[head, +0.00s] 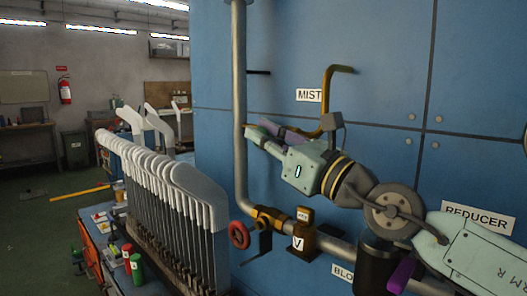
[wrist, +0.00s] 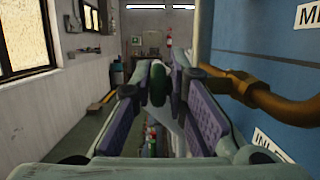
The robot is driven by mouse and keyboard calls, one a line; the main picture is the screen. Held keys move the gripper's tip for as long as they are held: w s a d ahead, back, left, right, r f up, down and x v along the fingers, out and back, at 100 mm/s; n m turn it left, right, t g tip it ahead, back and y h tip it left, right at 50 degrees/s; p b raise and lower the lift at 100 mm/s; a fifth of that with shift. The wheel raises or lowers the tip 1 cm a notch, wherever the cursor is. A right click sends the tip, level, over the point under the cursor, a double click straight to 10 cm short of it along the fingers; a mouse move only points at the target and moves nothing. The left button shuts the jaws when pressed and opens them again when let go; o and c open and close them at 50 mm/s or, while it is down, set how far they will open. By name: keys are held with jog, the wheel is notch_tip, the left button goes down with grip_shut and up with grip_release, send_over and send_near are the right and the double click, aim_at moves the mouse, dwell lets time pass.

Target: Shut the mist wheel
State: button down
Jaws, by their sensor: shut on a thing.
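My gripper (head: 256,134) is raised in front of the blue wall, just left of and below the MIST label (head: 310,95). In the wrist view my gripper (wrist: 160,88) has its purple-padded fingers on either side of a dark green wheel (wrist: 158,85), seen nearly edge-on. It is shut on this wheel, which I take for the mist wheel by the label. A brass pipe (head: 327,98) bends down from the wall and runs behind my gripper; it also shows in the wrist view (wrist: 275,99). In the head view the wheel is mostly hidden by the fingers.
A grey upright pipe (head: 239,110) stands left of my gripper. Below are a red wheel (head: 239,234) and a brass valve (head: 303,236). A rack of white sock boards (head: 190,190) stands at left. Open floor (head: 35,215) lies beyond.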

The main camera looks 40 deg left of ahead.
jog(key=c, duration=1.6)
grip_release()
jog(key=shift+d, duration=0.1)
jog(key=v, duration=1.1)
jog(key=shift+s+d+f, duration=0.1)
jog(key=shift+d, duration=0.3)
